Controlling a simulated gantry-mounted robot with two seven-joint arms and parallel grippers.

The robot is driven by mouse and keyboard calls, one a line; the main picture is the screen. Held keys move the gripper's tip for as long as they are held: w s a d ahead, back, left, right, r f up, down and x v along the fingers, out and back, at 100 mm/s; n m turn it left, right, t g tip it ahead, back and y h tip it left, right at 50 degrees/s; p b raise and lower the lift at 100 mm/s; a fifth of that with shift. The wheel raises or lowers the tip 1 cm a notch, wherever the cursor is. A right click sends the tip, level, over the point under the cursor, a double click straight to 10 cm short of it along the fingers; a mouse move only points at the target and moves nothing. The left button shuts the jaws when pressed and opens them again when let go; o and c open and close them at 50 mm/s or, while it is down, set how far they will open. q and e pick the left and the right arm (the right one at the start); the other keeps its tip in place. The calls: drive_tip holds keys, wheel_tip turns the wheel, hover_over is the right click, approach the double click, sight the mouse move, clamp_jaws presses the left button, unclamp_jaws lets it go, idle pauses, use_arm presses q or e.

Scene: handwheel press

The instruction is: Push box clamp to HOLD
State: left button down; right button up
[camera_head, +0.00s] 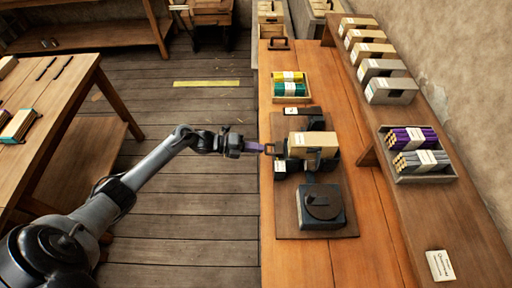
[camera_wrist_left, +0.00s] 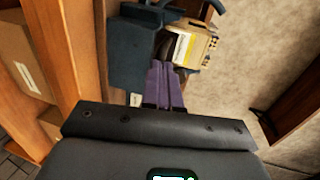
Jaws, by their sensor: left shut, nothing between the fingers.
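A tan cardboard-coloured box (camera_head: 313,146) sits in a dark fixture (camera_head: 283,164) on a wooden board (camera_head: 290,222), in the middle of the bench. The box also shows in the left wrist view (camera_wrist_left: 190,46), with a yellow and white label, beside the dark fixture body (camera_wrist_left: 133,48). A small brown clamp part (camera_head: 271,149) sticks out at the fixture's left side. My left gripper (camera_head: 257,147) is shut and empty, its purple fingers pointing right, close to this part; I cannot tell if they touch. The shut fingers (camera_wrist_left: 163,68) point toward the box. Any HOLD marking is too small to read.
A dark block with a round top (camera_head: 322,204) stands at the board's near end. A tray of yellow and green bundles (camera_head: 289,83) lies behind. A raised shelf (camera_head: 432,208) with boxes and bundles runs along the right. The floor aisle is clear.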

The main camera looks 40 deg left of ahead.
drive_tip(key=shift+d, duration=0.1)
drive_tip(key=shift+f, duration=0.25)
drive_tip(key=shift+f+b, duration=0.55)
drive_tip(key=shift+b, duration=0.25)
use_arm(q)
drive_tip(key=shift+w+d, duration=0.65)
drive_tip(key=shift+d, duration=0.2)
use_arm(e)
drive_tip(key=shift+s+r, duration=0.1)
drive_tip(key=shift+a+r+p, duration=0.2)
drive_tip(key=shift+p, duration=0.1)
use_arm(q)
drive_tip(key=v, duration=1.4)
use_arm(e)
drive_tip(key=shift+s+a, duration=0.15)
drive_tip(key=shift+a, duration=0.35)
